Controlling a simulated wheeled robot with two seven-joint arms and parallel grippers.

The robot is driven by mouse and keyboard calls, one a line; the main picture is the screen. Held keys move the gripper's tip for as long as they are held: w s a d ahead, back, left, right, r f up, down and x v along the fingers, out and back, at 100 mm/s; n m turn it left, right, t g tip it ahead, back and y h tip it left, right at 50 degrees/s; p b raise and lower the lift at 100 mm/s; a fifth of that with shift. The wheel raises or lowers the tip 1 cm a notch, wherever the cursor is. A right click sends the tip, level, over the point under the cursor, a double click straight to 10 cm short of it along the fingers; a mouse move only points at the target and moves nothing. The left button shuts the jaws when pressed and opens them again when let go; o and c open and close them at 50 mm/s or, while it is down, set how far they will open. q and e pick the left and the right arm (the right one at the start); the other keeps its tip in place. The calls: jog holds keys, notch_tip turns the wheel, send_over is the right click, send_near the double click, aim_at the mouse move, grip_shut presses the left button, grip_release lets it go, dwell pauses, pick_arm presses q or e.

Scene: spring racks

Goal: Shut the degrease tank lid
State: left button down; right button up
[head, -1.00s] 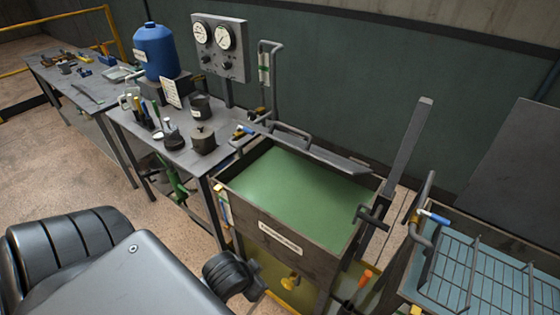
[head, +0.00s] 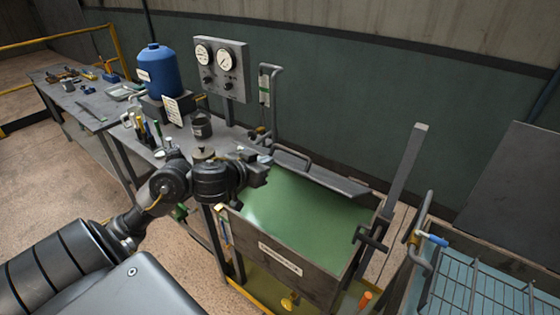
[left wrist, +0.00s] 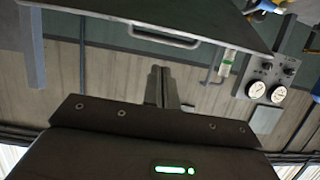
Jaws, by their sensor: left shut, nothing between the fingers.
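An open tank (head: 283,262) with green liquid stands at the middle right; its front label is too small to read. Its grey lid (head: 343,185) stands raised along the back edge, seen nearly edge-on, with a bar handle (head: 293,156). In the left wrist view the lid (left wrist: 110,20) is a dark plate across the top with its handle (left wrist: 165,37). My left gripper (head: 264,172) is over the tank's back left corner, in front of the raised lid. Its fingers (left wrist: 161,72) are together and empty, apart from the handle. My right gripper is out of view.
A bench at left holds a blue drum (head: 161,69), a gauge panel (head: 221,67) and a dark pot (head: 202,124). A tall grey bar (head: 405,170) rises at the tank's right side. A second tank with a wire rack (head: 475,290) stands at right.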

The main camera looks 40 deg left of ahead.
pick_arm(q)
jog(key=r, duration=0.2)
send_over(280, 161)
jog(key=d, duration=0.2)
jog(key=f, duration=0.3)
jog(key=shift+s+d+f, duration=0.2)
jog(key=shift+s+f, duration=0.05)
jog(key=shift+s, duration=0.05)
jog(key=shift+s+f, duration=0.95)
jog(key=shift+f, duration=0.3)
jog(key=shift+s+f, duration=0.25)
jog(key=shift+s, duration=0.1)
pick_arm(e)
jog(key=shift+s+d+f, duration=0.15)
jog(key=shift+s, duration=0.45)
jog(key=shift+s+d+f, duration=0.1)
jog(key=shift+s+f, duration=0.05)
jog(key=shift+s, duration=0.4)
pick_arm(q)
jog(key=shift+w+f, duration=0.1)
jog(key=shift+w, duration=0.05)
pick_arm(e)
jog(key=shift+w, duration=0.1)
